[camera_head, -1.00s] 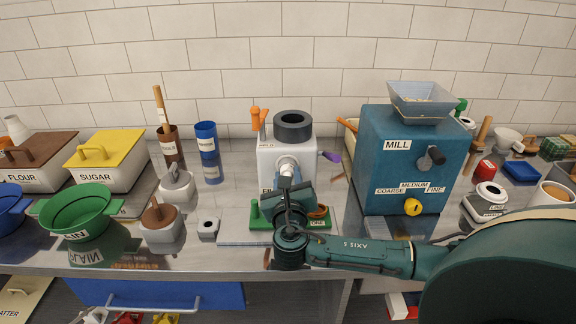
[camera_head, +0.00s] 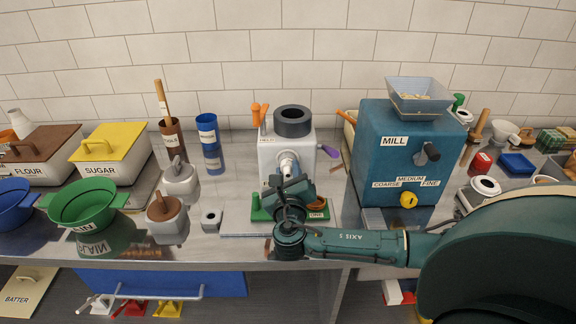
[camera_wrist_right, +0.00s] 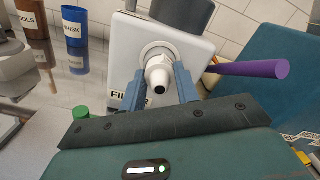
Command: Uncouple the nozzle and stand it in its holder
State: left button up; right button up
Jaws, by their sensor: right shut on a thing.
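The pale nozzle (camera_wrist_right: 157,76) sticks out of the round collar on the front of the white filler machine (camera_wrist_right: 122,62). It also shows in the head view (camera_head: 288,161), on the machine's front (camera_head: 269,160). My right gripper (camera_wrist_right: 160,87) is shut on the nozzle, with one blue-grey finger on each side and the tip between them. In the head view my right gripper (camera_head: 289,175) hides the machine's lower front. A small grey block with a round hole (camera_head: 211,219) stands left of the machine; I cannot tell whether it is the holder. My left gripper is out of view.
A purple handle (camera_head: 329,151) sticks out at the machine's right. The blue mill (camera_head: 372,160) stands further right. A green piece (camera_head: 260,213) lies below the gripper. A lidded grey pot (camera_head: 166,226) and a green bowl (camera_head: 84,206) are to the left.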

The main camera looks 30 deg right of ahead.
aim_at(288, 176)
jog(key=shift+n+p, duration=0.6)
jog(key=shift+p, duration=0.2)
jog(key=shift+n, duration=0.4)
jog(key=n, duration=0.4)
jog(key=shift+s+a, duration=0.35)
jog(key=shift+s, duration=0.15)
jog(key=shift+s+a, duration=0.1)
jog(key=shift+s, duration=0.05)
jog(key=shift+v, duration=1.25)
